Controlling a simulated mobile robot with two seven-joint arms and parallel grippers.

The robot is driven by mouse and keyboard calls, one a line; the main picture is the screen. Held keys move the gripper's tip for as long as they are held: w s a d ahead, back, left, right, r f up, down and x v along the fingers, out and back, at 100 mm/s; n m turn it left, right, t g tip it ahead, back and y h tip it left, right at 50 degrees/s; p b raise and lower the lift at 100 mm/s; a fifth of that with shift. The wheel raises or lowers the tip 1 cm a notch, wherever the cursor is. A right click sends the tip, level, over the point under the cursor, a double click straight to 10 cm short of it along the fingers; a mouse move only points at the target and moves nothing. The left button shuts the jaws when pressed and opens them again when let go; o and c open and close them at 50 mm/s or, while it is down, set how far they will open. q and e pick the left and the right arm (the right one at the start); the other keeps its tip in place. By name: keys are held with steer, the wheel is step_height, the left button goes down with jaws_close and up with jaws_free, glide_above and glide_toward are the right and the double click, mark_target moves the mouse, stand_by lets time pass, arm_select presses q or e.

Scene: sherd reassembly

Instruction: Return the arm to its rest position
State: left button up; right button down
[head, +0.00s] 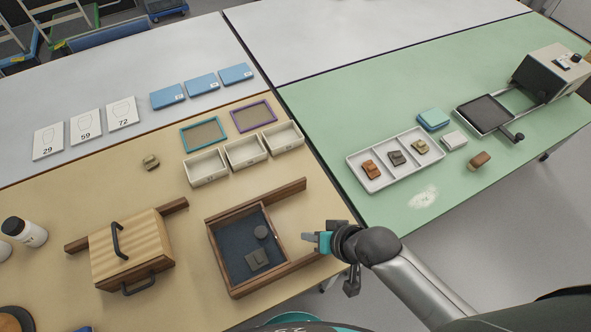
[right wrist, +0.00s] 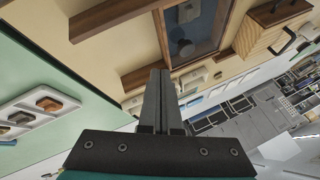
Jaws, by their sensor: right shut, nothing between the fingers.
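My right gripper (head: 312,238) is at the right edge of the wooden sandbox-like tray (head: 283,270), beside its rim in the head view. In the right wrist view the gripper's fingers (right wrist: 162,85) are together with nothing between them. The tray has a dark blue floor and holds a flat sherd-like piece (head: 257,259) and a small round grey piece (head: 262,232). The tray also shows in the right wrist view (right wrist: 162,35). My left gripper is not in view.
A wooden lidded box (head: 130,250) with black handles stands left of the tray. White bins (head: 246,151) and teal and purple frames (head: 205,134) lie behind. A white divided tray (head: 371,184) holding sherds is on the green table, with a press-like device (head: 545,75) farther right.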

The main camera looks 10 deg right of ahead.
steer(key=s+d+r+n+g+h, duration=0.2)
steer(key=s+d+r+h, duration=0.4)
steer(key=d+r, duration=0.45)
steer(key=s+a+f+g+y+b, duration=0.15)
steer(key=f+b, duration=0.25)
steer(key=f, duration=1.1)
steer(key=s+f+t+b, duration=0.15)
steer(key=f+b, duration=0.25)
steer(key=f, duration=1.2)
arm_select(q)
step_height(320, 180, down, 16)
steer(key=b, duration=0.8)
arm_select(e)
steer(key=s+d+f+g, duration=0.1)
steer(key=s+f, duration=0.6)
steer(key=f, duration=0.3)
steer(key=s+d+f+g, duration=0.1)
steer(key=s+d+f, duration=0.1)
steer(key=s+f, duration=0.6)
step_height(320, 180, down, 3)
steer(key=shift+s+n, duration=0.25)
steer(key=shift+n, duration=0.05)
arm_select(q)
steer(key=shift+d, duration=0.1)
arm_select(e)
steer(key=shift+h, duration=0.25)
